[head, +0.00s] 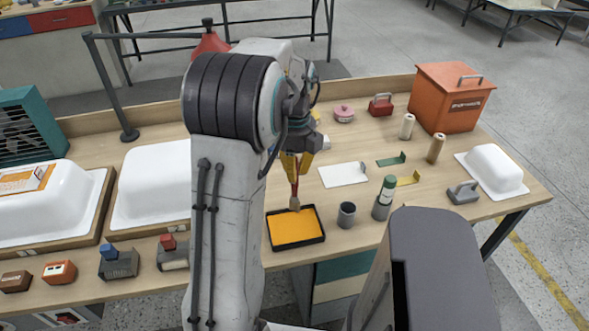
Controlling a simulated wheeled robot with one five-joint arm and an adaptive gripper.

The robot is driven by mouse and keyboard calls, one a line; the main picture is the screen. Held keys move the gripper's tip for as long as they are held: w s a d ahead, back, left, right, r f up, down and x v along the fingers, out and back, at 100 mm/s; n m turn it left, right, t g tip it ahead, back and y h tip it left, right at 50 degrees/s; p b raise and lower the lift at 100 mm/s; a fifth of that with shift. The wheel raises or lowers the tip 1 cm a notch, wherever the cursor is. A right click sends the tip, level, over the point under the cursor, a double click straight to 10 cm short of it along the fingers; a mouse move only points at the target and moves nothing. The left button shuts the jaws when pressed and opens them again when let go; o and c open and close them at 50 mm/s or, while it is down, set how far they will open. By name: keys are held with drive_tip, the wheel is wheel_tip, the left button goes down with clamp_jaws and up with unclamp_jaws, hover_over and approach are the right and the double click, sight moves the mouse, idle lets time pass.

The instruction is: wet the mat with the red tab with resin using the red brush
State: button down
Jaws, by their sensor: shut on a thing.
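My gripper (297,166) is shut on the red-handled brush (294,190) and holds it upright, bristles down. The tan bristles (295,204) are at the far part of a black tray (322,238) filled with orange resin (294,229); I cannot tell whether they touch the resin. A flat white mat (343,175) lies on the bench to the right of my gripper. I see no red tab on it. No mat with a clear red tab shows; my arm hides part of the bench.
Two white tub shells (55,210) (150,180) stand at the left, one partly behind my arm. A grey cup (346,215) and a green-capped bottle (384,198) stand right of the tray. An orange box (452,98) and a small white shell (493,169) are farther right.

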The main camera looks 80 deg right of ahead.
sight(295, 196)
drive_tip(key=shift+f+b, duration=3.05)
drive_tip(key=shift+f, duration=0.95)
drive_tip(key=shift+r, duration=0.15)
